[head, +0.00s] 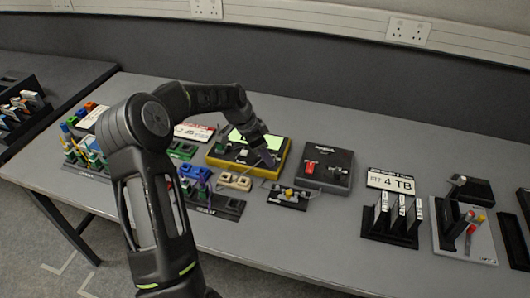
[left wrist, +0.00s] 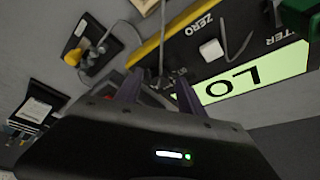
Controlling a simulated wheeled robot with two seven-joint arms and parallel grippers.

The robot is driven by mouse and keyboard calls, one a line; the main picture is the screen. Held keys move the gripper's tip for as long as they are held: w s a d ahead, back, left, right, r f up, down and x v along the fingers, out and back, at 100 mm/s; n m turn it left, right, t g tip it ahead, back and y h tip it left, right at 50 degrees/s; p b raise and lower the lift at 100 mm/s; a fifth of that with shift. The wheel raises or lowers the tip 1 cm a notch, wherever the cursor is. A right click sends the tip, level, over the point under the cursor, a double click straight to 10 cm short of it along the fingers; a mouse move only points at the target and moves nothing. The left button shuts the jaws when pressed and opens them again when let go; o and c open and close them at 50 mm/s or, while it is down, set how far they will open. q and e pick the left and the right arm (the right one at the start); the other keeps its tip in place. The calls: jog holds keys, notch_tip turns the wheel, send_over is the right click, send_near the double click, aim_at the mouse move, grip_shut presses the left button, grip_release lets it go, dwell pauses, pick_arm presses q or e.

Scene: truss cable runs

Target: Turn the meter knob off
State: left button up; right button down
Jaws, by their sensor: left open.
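The meter (head: 246,158) is a dark box with a yellow edge and a lit green display, on the table in the head view. In the left wrist view its face (left wrist: 175,50) shows upside down, with "LO" on the display (left wrist: 255,75) and a white button (left wrist: 211,49) by the word ZERO. My left gripper (head: 268,158) is over the meter's right side; its open fingers (left wrist: 157,82) point at the meter's yellow-edged side. I cannot make out the knob clearly; the gripper hides part of that side. My right gripper is in neither view.
A dark box with a red part (head: 327,167) stands right of the meter. A small black block with a yellow knob (head: 289,194) and a tan connector piece (head: 236,181) lie in front. A rack of dark drives (head: 392,222) is further right.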

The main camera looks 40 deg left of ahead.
pick_arm(q)
jog(key=shift+c, duration=0.3)
grip_shut()
dwell(0.5)
